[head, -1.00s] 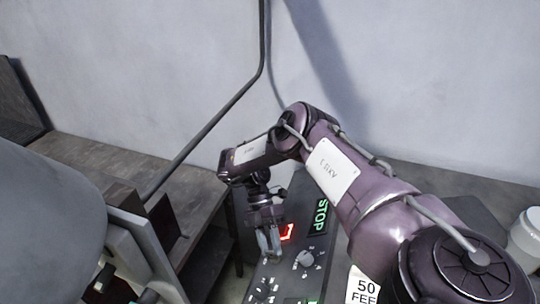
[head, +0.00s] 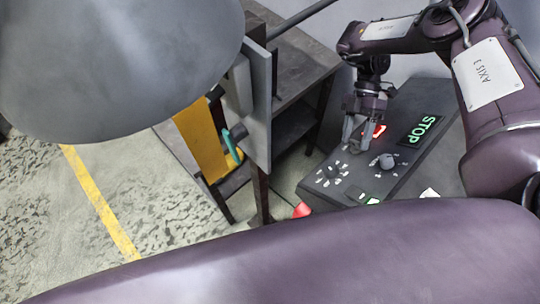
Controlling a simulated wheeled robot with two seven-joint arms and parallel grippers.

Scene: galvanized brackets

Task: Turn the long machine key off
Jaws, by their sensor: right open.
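The dark control panel (head: 400,170) slopes away at the right of centre. It bears a green-lit STOP sign (head: 424,129), a small red display (head: 379,131), a grey rotary knob (head: 386,161) and a dark rotary switch (head: 335,171) ringed by white marks. I cannot tell a long key apart from these controls. My right gripper (head: 352,146) points down over the panel, just beyond the dark switch and left of the grey knob. Its fingers are open, with nothing visible between them. Whether the tips touch the panel is unclear. My left gripper is out of view.
A large grey rounded body (head: 120,60) fills the upper left. Beside it are a grey plate (head: 258,110), a teal handle (head: 232,146) and a yellow panel (head: 200,135). A dark bench (head: 290,70) stands behind.

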